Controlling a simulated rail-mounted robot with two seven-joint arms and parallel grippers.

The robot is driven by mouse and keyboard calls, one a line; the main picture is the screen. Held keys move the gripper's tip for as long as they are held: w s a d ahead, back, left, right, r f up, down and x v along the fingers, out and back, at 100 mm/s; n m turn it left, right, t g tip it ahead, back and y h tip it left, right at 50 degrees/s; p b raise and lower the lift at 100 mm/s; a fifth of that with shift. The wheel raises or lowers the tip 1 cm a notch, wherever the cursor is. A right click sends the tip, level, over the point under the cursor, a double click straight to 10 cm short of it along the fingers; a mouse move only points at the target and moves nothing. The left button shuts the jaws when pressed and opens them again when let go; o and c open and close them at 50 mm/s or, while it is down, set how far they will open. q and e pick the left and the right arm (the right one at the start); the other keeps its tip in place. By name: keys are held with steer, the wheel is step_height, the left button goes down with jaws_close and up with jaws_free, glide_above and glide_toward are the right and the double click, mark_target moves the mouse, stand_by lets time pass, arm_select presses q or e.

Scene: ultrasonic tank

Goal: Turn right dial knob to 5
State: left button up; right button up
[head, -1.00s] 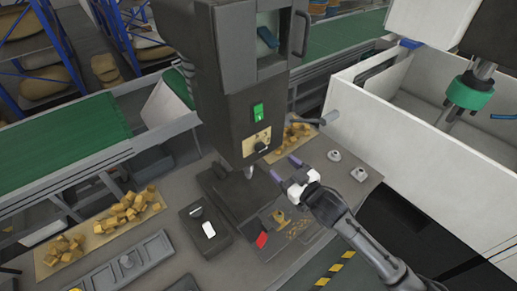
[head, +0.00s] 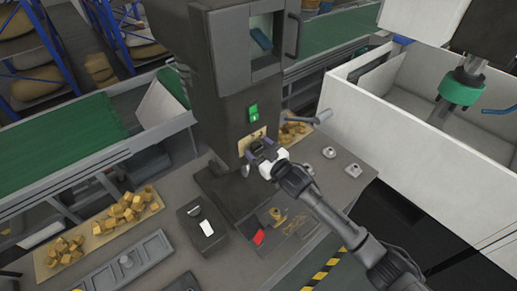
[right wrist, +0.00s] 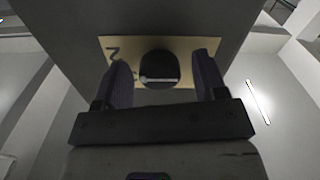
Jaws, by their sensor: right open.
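The dial knob (right wrist: 159,66) is black and round with a pale bar across it. It sits on a tan dial plate (right wrist: 111,46) with dark markings; one looks like a 2 or 7, and the others are hidden or unclear. In the head view, the plate (head: 246,140) is on the front of the dark machine column. My right gripper (head: 260,152) is at the knob in the head view. In the wrist view, its two purple fingers (right wrist: 163,82) are open, one on each side of the knob, with gaps visible. My left gripper is out of view.
A green lit switch (head: 253,112) is above the dial plate. A grey lever (head: 309,121) sticks out to the right of the column. Below are a small black box (head: 188,223), a red piece (head: 259,237) and wooden blocks (head: 126,207) on the bench.

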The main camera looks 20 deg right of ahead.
steer(key=c, duration=0.9)
